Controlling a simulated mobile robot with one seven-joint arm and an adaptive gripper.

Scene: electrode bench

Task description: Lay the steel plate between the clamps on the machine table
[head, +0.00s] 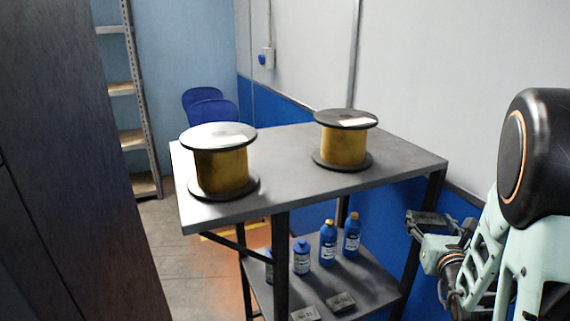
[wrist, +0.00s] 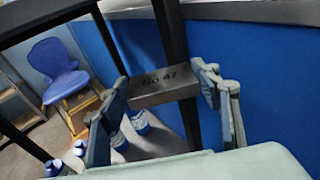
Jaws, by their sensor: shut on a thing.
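The steel plate (wrist: 163,88), a grey block marked "No.47", is held between the two fingers of my gripper (wrist: 163,80) in the wrist view. The fingers press on its left and right ends. In the head view my gripper (head: 440,232) is at the right, beside the bench's right end, with the plate (head: 429,219) at its tip. The plate appears clear of the bench and its leg. No machine table or clamps show in either view.
A grey metal bench (head: 290,178) carries two yellow spools (head: 222,172) (head: 342,147). Its lower shelf (head: 378,287) holds several blue bottles (head: 328,245) and two marked grey blocks (head: 341,302) (head: 305,314). Blue chairs (head: 212,112) stand behind. A dark panel (head: 75,170) fills the left.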

